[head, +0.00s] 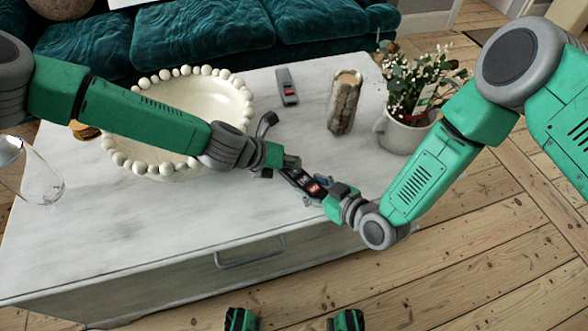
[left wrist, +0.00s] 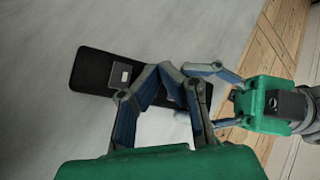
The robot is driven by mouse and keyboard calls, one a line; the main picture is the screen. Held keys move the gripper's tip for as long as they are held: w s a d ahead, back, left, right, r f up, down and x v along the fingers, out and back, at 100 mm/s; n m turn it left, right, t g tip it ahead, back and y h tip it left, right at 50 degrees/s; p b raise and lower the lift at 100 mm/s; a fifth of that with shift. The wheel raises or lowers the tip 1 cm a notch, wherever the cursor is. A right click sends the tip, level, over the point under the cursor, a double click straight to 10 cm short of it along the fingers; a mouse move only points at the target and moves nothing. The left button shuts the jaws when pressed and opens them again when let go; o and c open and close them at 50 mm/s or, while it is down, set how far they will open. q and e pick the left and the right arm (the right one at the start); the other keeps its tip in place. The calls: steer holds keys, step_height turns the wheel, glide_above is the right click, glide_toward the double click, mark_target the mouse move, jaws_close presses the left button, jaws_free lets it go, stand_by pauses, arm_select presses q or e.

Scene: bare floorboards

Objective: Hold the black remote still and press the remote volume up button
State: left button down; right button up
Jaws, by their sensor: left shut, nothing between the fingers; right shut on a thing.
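The black remote (head: 301,179) is held near the front right of the white table in the head view; its dark body with a pale button patch shows in the left wrist view (left wrist: 94,71). My right gripper (head: 322,193) is shut on the remote's right end, its fingers on either side in the left wrist view (left wrist: 187,92). My left gripper (head: 286,166) is shut and empty, with its fingertips (left wrist: 163,78) over the remote's middle. I cannot tell whether they touch it. The fingers hide part of the remote's face, and the volume up button cannot be made out.
The white table (head: 130,235) also bears a beaded bowl (head: 200,95), a second, grey remote (head: 287,85), a candle-like cylinder (head: 344,103), a potted plant (head: 405,125) and a glass (head: 38,183). A teal sofa (head: 205,32) stands behind. The table's front left is clear.

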mark_target(293, 171)
arm_select(q)
steer(key=shift+f, duration=0.3)
arm_select(e)
steer(key=shift+f, duration=0.1)
arm_select(q)
steer(key=shift+f, duration=0.4)
stand_by(0.4)
stand_by(0.4)
steer(key=shift+r, duration=0.85)
steer(key=shift+r, duration=2.5)
stand_by(0.5)
arm_select(e)
steer(key=o, duration=1.3)
